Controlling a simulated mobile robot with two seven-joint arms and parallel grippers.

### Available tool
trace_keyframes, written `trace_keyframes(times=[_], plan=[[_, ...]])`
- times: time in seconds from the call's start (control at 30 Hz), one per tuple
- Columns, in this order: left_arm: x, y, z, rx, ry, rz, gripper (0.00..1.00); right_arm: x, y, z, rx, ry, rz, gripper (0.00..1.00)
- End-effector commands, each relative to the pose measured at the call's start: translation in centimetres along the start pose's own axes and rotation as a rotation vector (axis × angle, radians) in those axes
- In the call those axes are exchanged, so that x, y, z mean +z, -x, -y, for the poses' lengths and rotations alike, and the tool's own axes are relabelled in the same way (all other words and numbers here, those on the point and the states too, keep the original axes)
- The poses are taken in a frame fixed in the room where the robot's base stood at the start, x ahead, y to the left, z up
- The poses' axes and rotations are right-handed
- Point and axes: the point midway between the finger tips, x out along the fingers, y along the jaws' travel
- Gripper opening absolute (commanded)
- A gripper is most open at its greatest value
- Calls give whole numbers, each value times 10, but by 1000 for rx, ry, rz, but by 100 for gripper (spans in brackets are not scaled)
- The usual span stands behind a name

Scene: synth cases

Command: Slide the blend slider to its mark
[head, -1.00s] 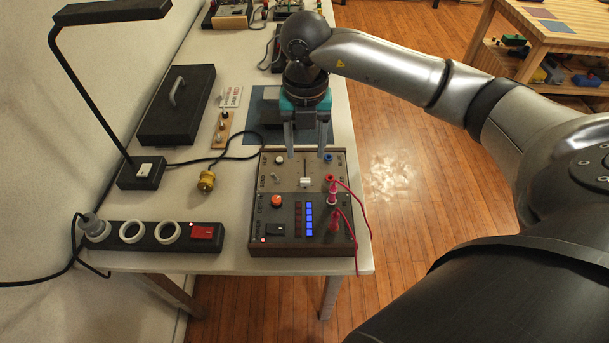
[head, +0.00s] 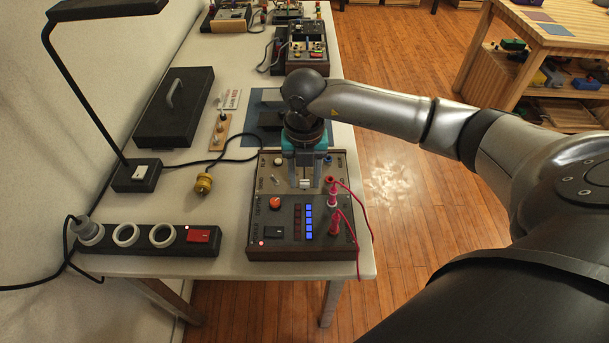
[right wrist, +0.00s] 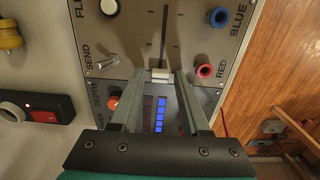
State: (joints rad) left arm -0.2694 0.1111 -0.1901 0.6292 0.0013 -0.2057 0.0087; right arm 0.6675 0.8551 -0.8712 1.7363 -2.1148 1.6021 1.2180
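The blend slider's white cap (head: 306,183) sits at the near end of its dark slot on the brown-edged panel box (head: 262,228). In the right wrist view the cap (right wrist: 160,75) is between the fingertips, with the slot (right wrist: 164,35) running away from it. My right gripper (head: 305,186) points down over the panel, its fingers open on either side of the cap. The right wrist view shows the fingers (right wrist: 159,78) apart; contact with the cap cannot be told. The slider's mark is not clearly readable. My left gripper is not in view.
Red and blue sockets (right wrist: 219,17) are right of the slot; a toggle switch (right wrist: 107,62) is left. Pink cables (head: 345,205) hang at the panel's right. A power strip (head: 130,262), lamp (head: 138,178) and black case (head: 175,108) stand to the left.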

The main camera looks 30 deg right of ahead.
Motion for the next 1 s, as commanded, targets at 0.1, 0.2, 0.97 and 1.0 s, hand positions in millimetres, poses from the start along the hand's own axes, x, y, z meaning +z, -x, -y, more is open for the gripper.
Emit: trace_keyframes(times=[0.1, 0.2, 0.97, 1.0], plan=[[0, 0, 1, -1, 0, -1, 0, 0, 0, 0, 0, 0, 0, 32], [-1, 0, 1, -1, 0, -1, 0, 0, 0, 0, 0, 0, 0, 20], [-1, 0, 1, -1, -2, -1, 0, 0, 0, 0, 0, 0, 0, 0], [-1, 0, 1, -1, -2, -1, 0, 0, 0, 0, 0, 0, 0, 0]])
